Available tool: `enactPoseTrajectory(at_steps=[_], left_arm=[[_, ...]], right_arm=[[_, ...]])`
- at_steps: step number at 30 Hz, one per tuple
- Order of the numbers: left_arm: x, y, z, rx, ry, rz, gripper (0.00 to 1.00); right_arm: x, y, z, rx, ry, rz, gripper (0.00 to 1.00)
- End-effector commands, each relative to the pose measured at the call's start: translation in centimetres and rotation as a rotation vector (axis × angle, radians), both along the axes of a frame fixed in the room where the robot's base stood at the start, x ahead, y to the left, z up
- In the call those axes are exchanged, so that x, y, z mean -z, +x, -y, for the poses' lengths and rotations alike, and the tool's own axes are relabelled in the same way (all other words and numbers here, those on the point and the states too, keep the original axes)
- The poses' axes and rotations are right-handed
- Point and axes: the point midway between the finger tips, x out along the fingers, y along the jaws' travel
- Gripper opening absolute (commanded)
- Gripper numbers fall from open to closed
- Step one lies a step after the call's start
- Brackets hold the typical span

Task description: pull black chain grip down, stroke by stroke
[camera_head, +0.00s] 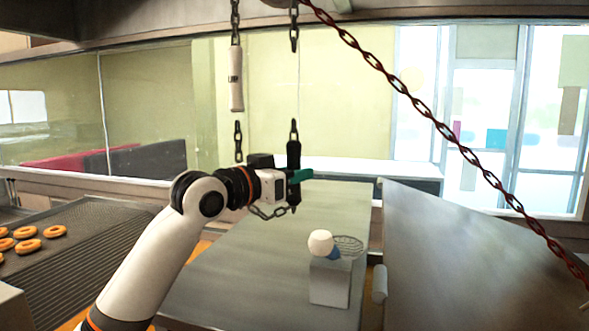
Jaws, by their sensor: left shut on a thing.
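The black chain grip (293,157) hangs upright on a dark chain in the middle of the view. My left gripper (299,176), with a teal fingertip showing, is shut on it around its middle to lower part. The grip's top shows above my fingers and its lower end shows below them. A loop of chain (268,212) hangs beneath my gripper. A pale chain grip (236,80) hangs higher on a second dark chain to the left. My right gripper is not in view.
A dark red chain (410,92) slants from the top middle to the lower right. A grey box (330,282) with a round white thing on top stands on the metal table (230,275). Doughnuts (28,246) lie on a conveyor at left. A sloping metal panel (470,260) fills the right.

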Motion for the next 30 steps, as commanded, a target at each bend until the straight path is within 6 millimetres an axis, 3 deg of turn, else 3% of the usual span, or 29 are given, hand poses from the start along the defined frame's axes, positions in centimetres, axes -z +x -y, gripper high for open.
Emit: enactPoseTrajectory(at_steps=[10,24,30], left_arm=[[-0.1,0.1,0.0,0.0,0.005,-0.008,0.0],[-9.0,0.1,0.0,-0.001,0.003,-0.004,0.0],[-12.3,0.1,0.0,-0.001,0.002,-0.002,0.0]], right_arm=[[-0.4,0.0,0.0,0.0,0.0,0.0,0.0],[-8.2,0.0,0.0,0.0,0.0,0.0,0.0],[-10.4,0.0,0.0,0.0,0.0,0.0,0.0]])
